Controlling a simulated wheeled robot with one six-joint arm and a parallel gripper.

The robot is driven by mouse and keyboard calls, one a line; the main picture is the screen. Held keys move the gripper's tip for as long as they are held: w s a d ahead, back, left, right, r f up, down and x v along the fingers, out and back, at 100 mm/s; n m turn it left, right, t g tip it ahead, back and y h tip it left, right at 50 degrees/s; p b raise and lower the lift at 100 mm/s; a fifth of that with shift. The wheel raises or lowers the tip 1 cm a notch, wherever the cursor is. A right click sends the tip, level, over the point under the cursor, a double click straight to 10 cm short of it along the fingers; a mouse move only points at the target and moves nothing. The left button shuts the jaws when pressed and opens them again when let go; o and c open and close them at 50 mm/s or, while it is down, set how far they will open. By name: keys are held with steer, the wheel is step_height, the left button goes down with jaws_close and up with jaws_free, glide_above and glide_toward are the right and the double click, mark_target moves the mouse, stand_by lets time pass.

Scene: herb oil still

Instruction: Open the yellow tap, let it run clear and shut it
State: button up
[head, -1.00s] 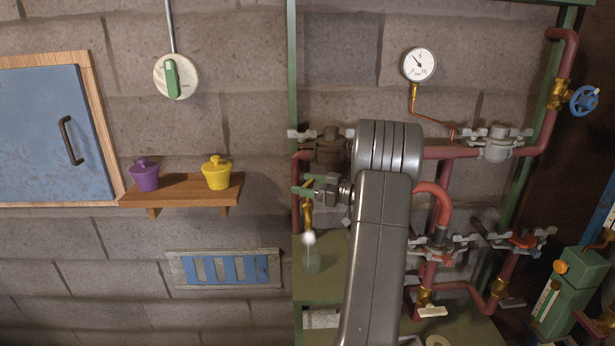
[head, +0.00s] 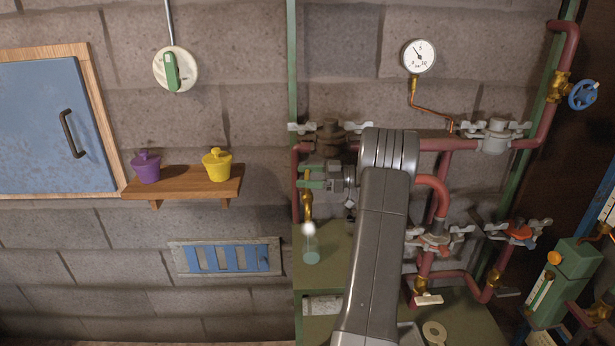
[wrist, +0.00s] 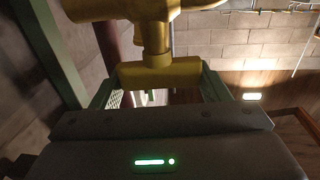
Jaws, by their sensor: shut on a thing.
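The yellow tap (wrist: 155,36) fills the top of the wrist view, its stem running down to a yellow crossbar handle (wrist: 160,73). My gripper (wrist: 158,88) is shut on this handle, with a green finger at each end of the bar. In the head view my gripper (head: 313,178) is at the tap, at the left end of the pipework. The brassy tap body (head: 308,205) shows below the fingers. A pale greenish vessel (head: 311,252) stands beneath it, with a whitish blurred spot (head: 309,229) just above. I cannot tell whether liquid runs.
Red pipes (head: 440,195) with clamps and valves lie right of my arm. A pressure gauge (head: 419,56) is above. A shelf (head: 190,185) with a purple pot (head: 146,168) and a yellow pot (head: 217,165) is at the left. The wall between shelf and tap is clear.

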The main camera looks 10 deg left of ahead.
steer(key=o, duration=0.9)
steer(key=shift+s+a, duration=0.1)
steer(key=w+d, duration=0.1)
steer(key=d, duration=0.3)
steer(key=d+b, duration=0.1)
steer(key=d, duration=0.4)
steer(key=w+d+b, duration=0.1)
steer(key=d, duration=0.3)
steer(key=shift+w+d, duration=0.3)
steer(key=shift+w, duration=0.05)
